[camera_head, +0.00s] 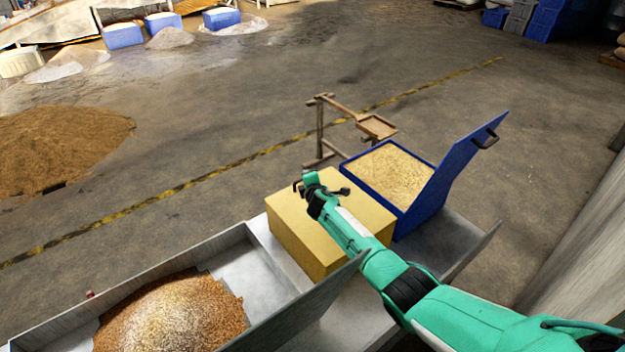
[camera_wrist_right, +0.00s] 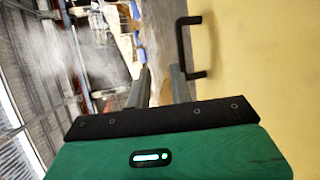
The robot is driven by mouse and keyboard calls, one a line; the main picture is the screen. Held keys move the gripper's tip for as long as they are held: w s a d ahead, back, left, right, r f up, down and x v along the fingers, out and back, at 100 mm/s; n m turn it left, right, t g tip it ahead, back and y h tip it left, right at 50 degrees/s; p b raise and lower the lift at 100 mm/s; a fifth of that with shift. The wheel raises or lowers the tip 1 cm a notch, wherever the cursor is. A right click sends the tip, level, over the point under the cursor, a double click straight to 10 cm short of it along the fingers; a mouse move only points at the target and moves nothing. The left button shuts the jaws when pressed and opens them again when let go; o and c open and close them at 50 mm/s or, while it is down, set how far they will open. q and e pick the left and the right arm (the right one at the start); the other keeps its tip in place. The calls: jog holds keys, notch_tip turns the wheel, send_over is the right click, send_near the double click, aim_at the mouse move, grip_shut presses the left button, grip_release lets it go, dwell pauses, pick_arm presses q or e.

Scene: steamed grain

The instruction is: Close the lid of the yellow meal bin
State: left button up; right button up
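The yellow meal bin (camera_head: 300,238) stands on a pale metal surface, left of the blue bin. Its top is a flat yellow face with no grain showing, so the lid (camera_head: 365,212) looks down over the bin. My right gripper (camera_head: 305,184) is over the far left part of the lid. In the right wrist view its two fingers (camera_wrist_right: 163,85) stand apart with nothing between them. A black handle (camera_wrist_right: 184,48) on the yellow lid (camera_wrist_right: 260,70) is just beyond the fingertips. I cannot tell whether the gripper touches the lid. My left gripper is not in view.
A blue bin (camera_head: 408,222) full of pale grain stands to the right, its lid (camera_head: 466,165) raised. A metal tray (camera_head: 262,285) with brown grain lies at front left. A wooden stand (camera_head: 320,130) is behind the bins. The floor beyond is mostly clear.

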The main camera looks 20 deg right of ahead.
jog(key=p+v, duration=0.5)
jog(key=v, duration=0.2)
dwell(0.5)
